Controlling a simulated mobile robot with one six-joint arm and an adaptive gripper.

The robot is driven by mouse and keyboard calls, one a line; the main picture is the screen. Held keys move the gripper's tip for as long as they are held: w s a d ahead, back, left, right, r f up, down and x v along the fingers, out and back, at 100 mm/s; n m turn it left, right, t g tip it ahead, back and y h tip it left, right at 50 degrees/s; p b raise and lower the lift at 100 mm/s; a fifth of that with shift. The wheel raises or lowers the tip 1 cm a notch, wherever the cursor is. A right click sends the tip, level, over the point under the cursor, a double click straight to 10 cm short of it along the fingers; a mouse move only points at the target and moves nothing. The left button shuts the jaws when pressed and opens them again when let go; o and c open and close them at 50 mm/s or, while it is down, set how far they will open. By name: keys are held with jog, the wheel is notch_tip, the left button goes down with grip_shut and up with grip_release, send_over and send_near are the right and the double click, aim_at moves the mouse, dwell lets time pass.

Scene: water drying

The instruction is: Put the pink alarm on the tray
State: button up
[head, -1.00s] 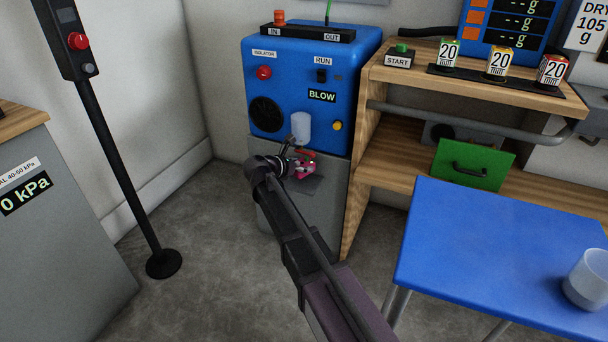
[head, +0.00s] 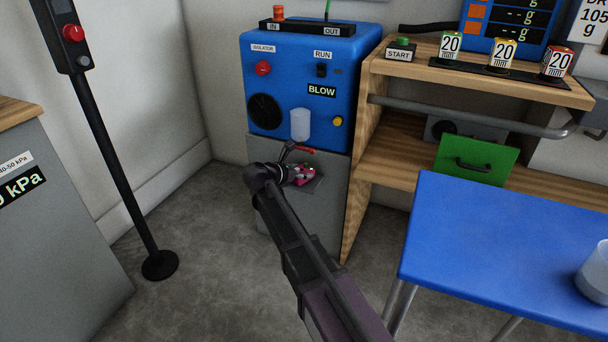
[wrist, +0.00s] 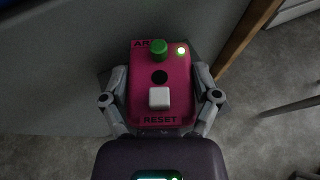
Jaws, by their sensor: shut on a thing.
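The pink alarm (wrist: 147,79) is a small box with a green knob, a white button, a lit green light and the word RESET. In the wrist view it sits between the two fingers of my gripper (wrist: 162,100), which is shut on its sides. In the head view the alarm (head: 304,175) shows at the end of my arm, in front of the grey lower part of the blue machine. I cannot tell whether the alarm touches the tray.
A wooden shelf unit (head: 354,205) stands close on the right. A blue table (head: 480,240) is nearer. A black post (head: 115,165) stands left, with open floor between.

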jog(key=shift+f, duration=0.1)
jog(key=o, duration=1.1)
jog(key=shift+c, duration=0.2)
jog(key=shift+r, duration=0.25)
jog(key=p+v, duration=0.4)
jog(key=v, duration=0.8)
jog(key=shift+p, duration=0.35)
jog(key=shift+f, duration=0.1)
